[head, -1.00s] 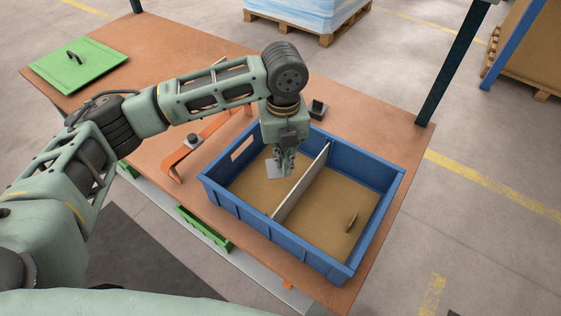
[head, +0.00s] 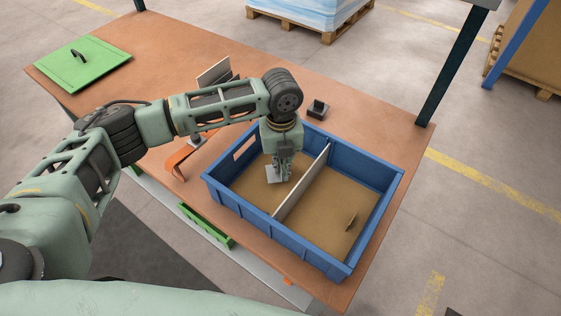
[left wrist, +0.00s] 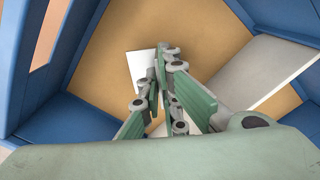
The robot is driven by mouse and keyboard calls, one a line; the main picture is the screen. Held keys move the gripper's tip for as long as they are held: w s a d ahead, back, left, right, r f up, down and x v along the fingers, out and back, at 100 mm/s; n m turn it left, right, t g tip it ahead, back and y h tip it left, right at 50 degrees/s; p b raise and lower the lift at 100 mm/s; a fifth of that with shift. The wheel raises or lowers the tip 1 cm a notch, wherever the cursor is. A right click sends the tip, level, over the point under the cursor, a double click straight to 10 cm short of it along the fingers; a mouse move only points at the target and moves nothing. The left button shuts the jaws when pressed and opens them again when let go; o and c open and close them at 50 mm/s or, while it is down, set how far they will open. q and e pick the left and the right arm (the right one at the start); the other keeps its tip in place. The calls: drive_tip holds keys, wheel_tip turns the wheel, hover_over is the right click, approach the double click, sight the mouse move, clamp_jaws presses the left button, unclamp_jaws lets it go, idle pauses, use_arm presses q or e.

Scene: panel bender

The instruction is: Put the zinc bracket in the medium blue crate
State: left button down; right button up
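The zinc bracket (head: 273,174) is a small pale grey plate inside the left compartment of the blue crate (head: 252,211). It also shows in the left wrist view (left wrist: 140,68), beside and partly behind my fingers. My left gripper (head: 283,175) points down into that compartment, left of the pale divider (head: 303,184). Its fingers (left wrist: 161,82) are close together and appear shut on the bracket; the contact is partly hidden. I cannot tell whether the bracket touches the crate floor. My right gripper is not in view.
A small brown piece (head: 351,221) is in the crate's right compartment. A small dark block (head: 318,109) stands behind the crate. An orange part (head: 180,160) and a grey panel (head: 214,73) are to the left. A green lid (head: 80,66) lies at the far left; a green tray (head: 207,225) is in front.

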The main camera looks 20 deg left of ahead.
use_arm(q)
drive_tip(key=shift+f, duration=0.4)
drive_tip(key=c, duration=2)
unclamp_jaws()
drive_tip(key=shift+r, duration=0.1)
drive_tip(key=shift+r, duration=0.4)
wheel_tip(320, 180, up, 12)
drive_tip(key=b, duration=0.2)
drive_tip(key=shift+r+b, duration=0.15)
drive_tip(key=shift+b, duration=0.15)
